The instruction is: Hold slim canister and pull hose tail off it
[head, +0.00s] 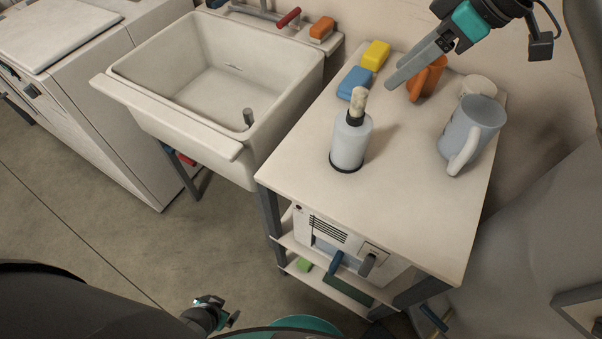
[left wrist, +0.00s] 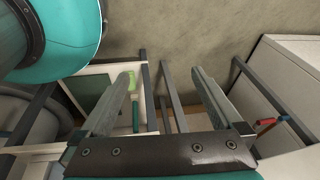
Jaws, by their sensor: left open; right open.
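A slim whitish canister (head: 350,142) stands upright on the cream tabletop, with a black collar and a dark ring at its foot. A short beige piece (head: 359,97), which may be the hose tail, sits on its top. My right gripper (head: 393,82) reaches in from the upper right, right of and behind the canister, apart from it. It is open and shows no held object. My left gripper (head: 226,318) is low at the bottom edge, away from the tabletop. In the left wrist view (left wrist: 165,90) its fingers are open with nothing between them.
Blue (head: 355,81) and yellow (head: 376,54) blocks lie behind the canister. A sink (head: 140,90) adjoins at left. The front tabletop is clear.

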